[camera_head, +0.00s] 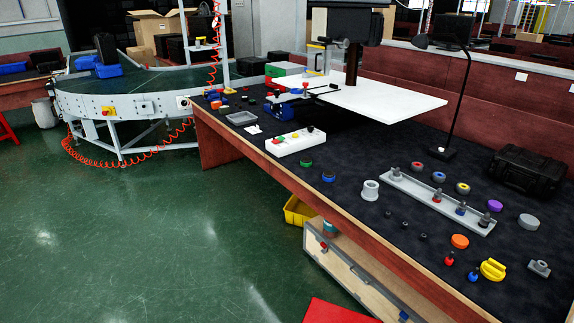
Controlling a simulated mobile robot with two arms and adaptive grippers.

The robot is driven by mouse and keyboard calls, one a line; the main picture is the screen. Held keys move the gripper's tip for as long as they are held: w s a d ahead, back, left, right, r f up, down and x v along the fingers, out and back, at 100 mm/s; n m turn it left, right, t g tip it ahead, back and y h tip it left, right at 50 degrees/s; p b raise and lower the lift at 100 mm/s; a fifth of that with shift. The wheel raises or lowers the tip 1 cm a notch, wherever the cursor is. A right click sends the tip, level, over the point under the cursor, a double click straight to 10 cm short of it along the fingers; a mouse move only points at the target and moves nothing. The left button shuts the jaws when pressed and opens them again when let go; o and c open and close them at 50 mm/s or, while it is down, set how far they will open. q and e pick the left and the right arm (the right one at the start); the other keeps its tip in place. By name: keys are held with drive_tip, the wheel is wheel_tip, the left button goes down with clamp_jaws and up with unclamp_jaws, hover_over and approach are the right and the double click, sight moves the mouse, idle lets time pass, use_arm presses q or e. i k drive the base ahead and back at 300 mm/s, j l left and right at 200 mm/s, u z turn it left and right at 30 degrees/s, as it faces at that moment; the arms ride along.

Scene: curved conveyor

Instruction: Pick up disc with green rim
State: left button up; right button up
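A dark disc with a green rim (306,163) lies on the dark top of the long workbench (350,222), near its front edge. A similar disc with a blue rim (329,177) lies a little to its right, also near the front edge. Nothing covers the green-rimmed disc, and nothing touches it. Neither of my grippers shows in the head view.
A white box with buttons (296,142) stands just behind the green-rimmed disc. A grey ring (371,190) and a long grey tray (410,187) with several pegs are to the right. A yellow bin (297,211) sits below the bench. Green floor (190,230) is open in front.

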sight(306, 161)
drive_tip(key=i+j, duration=0.15)
drive_tip(key=j, duration=0.2)
drive_tip(key=i+j+z, duration=0.15)
drive_tip(key=j, duration=0.2)
drive_tip(key=i+j, duration=0.15)
drive_tip(key=j, duration=0.25)
drive_tip(key=i+j+z, duration=0.15)
drive_tip(key=j, duration=0.2)
drive_tip(key=i+j, duration=0.1)
drive_tip(key=j, duration=0.3)
drive_tip(key=i+j+z, duration=0.1)
drive_tip(key=j, duration=0.3)
